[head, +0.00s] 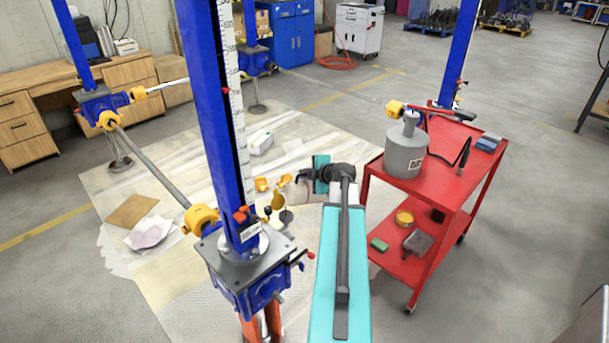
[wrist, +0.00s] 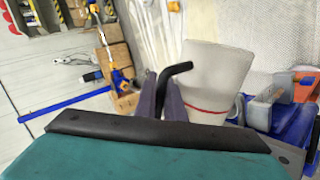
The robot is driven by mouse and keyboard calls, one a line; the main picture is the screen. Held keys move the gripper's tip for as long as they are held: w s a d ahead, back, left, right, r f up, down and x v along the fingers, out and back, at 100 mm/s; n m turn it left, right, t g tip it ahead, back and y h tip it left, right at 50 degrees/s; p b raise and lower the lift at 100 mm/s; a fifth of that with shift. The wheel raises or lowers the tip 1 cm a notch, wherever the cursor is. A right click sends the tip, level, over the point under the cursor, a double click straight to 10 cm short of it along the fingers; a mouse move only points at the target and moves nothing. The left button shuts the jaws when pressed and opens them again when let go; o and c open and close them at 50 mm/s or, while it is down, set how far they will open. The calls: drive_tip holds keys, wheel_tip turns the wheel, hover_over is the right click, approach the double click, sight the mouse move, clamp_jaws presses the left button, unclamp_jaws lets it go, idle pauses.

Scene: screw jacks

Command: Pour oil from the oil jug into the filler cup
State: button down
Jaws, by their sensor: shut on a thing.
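My gripper (wrist: 163,97) is shut on the black bent handle (wrist: 178,70) of a whitish jug with a red line, which I take as the oil jug (wrist: 216,75). The handle and the jug's wall show beside the fingers in the wrist view. In the head view the pale jug (head: 303,194) is partly hidden by my gripper and arm, just right of the near blue jack. A small yellow cup (head: 278,201), likely the filler cup, stands beside the jack column, left of the jug. A dark round piece (head: 286,216) is just below it. I cannot see oil flowing.
The near jack's blue column (head: 222,110) and gearbox (head: 250,285) stand left of my arm. A red cart (head: 432,205) to the right carries a grey canister (head: 404,150). A grey shaft (head: 150,165) runs to another jack. Open floor lies at right.

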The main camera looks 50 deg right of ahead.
drive_tip(key=shift+w+a+r+n+h+p, duration=0.25)
drive_tip(key=shift+a+r+p, duration=0.2)
drive_tip(key=shift+p, duration=0.45)
drive_tip(key=shift+d+f, duration=0.1)
drive_tip(key=shift+d, duration=0.05)
idle(0.5)
drive_tip(key=shift+s+d+f+m+y+p, duration=0.25)
drive_tip(key=shift+d+f+m+y+p, duration=0.1)
drive_tip(key=shift+d+f+p, duration=0.15)
drive_tip(key=shift+s+d+f+m+y+p, duration=0.2)
drive_tip(key=shift+d+f+m+y+p, duration=0.15)
drive_tip(key=shift+d+p, duration=0.1)
drive_tip(key=shift+s+d+f+m+t, duration=0.25)
drive_tip(key=shift+f+t, duration=0.15)
drive_tip(key=shift+f, duration=0.15)
drive_tip(key=shift+p, duration=0.3)
drive_tip(key=shift+s+d+f+m+t+y+p, duration=0.1)
drive_tip(key=shift+d+f+m+t+y+p, duration=0.05)
drive_tip(key=shift+d+f+m+y+p, duration=0.2)
drive_tip(key=shift+s+d+f+m+t+y+p, duration=0.1)
drive_tip(key=shift+f+t+y+p, duration=0.1)
drive_tip(key=shift+f, duration=0.3)
drive_tip(key=shift+d+f+m+t+y+p, duration=0.15)
drive_tip(key=shift+d+f+m+y+p, duration=0.15)
drive_tip(key=shift+f, duration=0.1)
drive_tip(key=shift+s+d+f+m, duration=0.15)
drive_tip(key=shift+f+m, duration=0.1)
drive_tip(key=shift+f, duration=0.35)
